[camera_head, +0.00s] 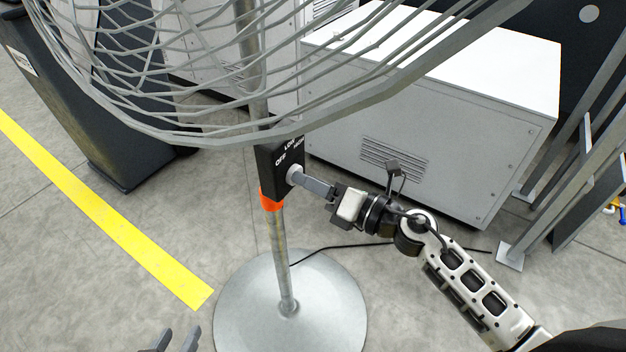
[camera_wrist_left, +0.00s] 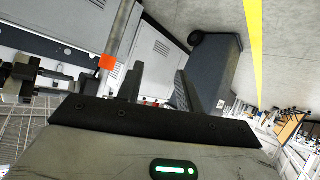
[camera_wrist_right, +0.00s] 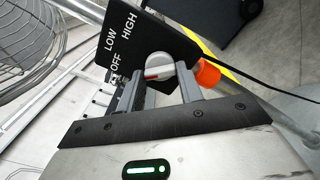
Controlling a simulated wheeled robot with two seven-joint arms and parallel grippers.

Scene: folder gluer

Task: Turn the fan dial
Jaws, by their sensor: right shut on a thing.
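The fan's black control box (camera_head: 281,165) is on the pole below the wire cage (camera_head: 200,90), marked OFF, LOW and HIGH. Its round light-grey dial (camera_wrist_right: 159,66) shows in the right wrist view between the fingers of my right gripper (camera_wrist_right: 164,88). In the head view, my right gripper (camera_head: 310,184) reaches the dial from the right and is shut on it. A dark and red mark shows on the dial's face, close to the OFF label. My left gripper (camera_head: 172,340) is at the bottom edge of the head view; its fingers (camera_wrist_left: 160,82) are apart and empty.
The pole stands on a round grey base (camera_head: 290,310) with a black cable behind it. A large white cabinet (camera_head: 430,120) stands behind the fan. A yellow floor line (camera_head: 110,215) runs at left, beside a dark machine (camera_head: 100,110). Grey posts stand at right.

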